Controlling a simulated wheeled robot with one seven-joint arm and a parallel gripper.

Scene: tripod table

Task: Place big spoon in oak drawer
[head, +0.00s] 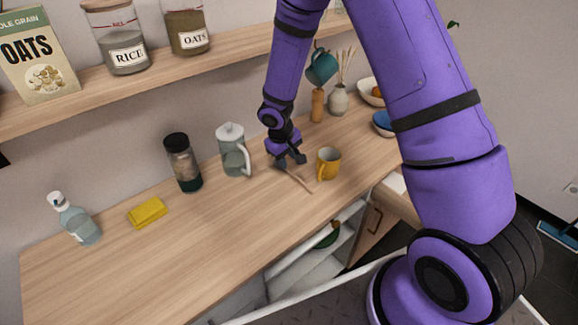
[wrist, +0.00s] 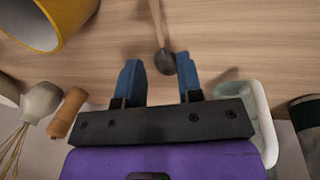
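The big spoon lies on the wooden counter; its dark bowl (wrist: 166,62) and wooden handle (wrist: 156,18) show in the wrist view. In the head view its handle (head: 298,181) runs down and right from my gripper (head: 290,161). My gripper (wrist: 160,78) is open, with the spoon's bowl in front of the gap between its blue fingers, nearer the right finger. Whether a finger touches it I cannot tell. My arm hides part of that area.
A yellow mug (head: 328,163) stands close right of my gripper, and a glass pitcher (head: 233,152) to its left. A dark-based jar (head: 183,163), yellow sponge (head: 147,212) and bottle (head: 75,220) stand farther left. A shelf (head: 150,80) runs above. The front counter is clear.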

